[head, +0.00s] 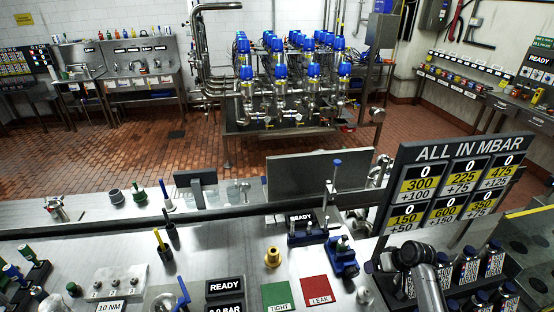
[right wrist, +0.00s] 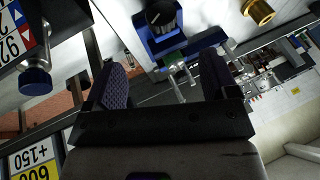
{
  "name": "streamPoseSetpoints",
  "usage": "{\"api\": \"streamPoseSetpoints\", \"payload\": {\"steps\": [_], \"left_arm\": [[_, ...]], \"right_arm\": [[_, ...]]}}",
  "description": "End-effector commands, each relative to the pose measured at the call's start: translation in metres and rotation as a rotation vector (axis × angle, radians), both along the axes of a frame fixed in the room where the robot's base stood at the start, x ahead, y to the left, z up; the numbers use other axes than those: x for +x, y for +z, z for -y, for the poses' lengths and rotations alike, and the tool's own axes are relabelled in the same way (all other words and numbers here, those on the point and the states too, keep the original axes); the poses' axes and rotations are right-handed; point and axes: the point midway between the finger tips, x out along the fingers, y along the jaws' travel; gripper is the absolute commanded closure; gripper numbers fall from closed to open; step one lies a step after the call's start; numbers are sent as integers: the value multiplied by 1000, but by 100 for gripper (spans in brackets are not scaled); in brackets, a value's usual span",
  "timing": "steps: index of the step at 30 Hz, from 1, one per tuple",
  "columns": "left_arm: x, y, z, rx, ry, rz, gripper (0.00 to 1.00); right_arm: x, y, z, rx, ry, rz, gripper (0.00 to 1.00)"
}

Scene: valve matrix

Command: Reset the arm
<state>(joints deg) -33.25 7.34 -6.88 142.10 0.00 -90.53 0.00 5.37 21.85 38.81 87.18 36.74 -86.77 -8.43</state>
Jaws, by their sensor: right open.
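My right arm comes in from the lower right of the head view. Its dark gripper (head: 392,264) is in front of the pressure sign, to the right of a blue clamp device (head: 342,258). In the right wrist view the two textured fingers of this gripper (right wrist: 162,82) stand well apart, with nothing held between them. A blue fixture with a black knob (right wrist: 162,18) shows beyond the fingertips, apart from them. My left gripper and arm are not in the head view.
The "ALL IN MBAR" sign (head: 455,165) stands close beside the right gripper, with several dark blue-capped units (head: 467,268) below it. A green TIGHT pad (head: 276,296), a red LEAK pad (head: 317,290) and a brass fitting (head: 272,257) lie on the bench to the left.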

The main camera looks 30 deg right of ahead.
Motion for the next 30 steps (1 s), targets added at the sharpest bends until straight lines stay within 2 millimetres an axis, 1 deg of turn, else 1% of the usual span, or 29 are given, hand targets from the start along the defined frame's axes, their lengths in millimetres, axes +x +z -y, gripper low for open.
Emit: {"api": "streamPoseSetpoints", "payload": {"steps": [7, 9, 11, 13, 14, 15, 17, 18, 20, 21, 23, 24, 26, 27, 29, 30], "left_arm": [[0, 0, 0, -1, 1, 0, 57], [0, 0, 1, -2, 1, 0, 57], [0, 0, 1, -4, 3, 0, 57], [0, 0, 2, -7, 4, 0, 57], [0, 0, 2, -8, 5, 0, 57], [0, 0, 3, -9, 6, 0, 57], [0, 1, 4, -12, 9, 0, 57], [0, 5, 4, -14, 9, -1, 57], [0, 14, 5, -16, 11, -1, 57], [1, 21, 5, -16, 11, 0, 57], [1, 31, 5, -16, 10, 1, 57], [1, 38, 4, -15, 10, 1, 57], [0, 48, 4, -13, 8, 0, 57], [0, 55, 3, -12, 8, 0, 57], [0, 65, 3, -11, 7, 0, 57], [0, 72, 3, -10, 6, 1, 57]], "right_arm": [[-1, -1, 0, 14, -27, -11, 20], [-5, 0, 6, -17, -56, -41, 20], [-5, 17, 11, -85, -75, -43, 20], [2, 39, 6, -182, -70, -37, 20], [6, 50, 0, -229, -59, -31, 20], [13, 65, -12, -292, -40, -17, 20], [22, 87, -38, -382, -2, 10, 20], [24, 100, -60, -440, 32, 24, 20], [21, 116, -100, -514, 94, 44, 20], [15, 124, -129, -553, 140, 55, 20], [1, 133, -170, -590, 209, 74, 20], [-10, 138, -196, -603, 256, 84, 20], [-30, 143, -234, -604, 324, 97, 20], [-45, 146, -257, -592, 367, 101, 20], [-68, 148, -289, -563, 426, 101, 20], [-84, 148, -307, -533, 463, 93, 20]]}}
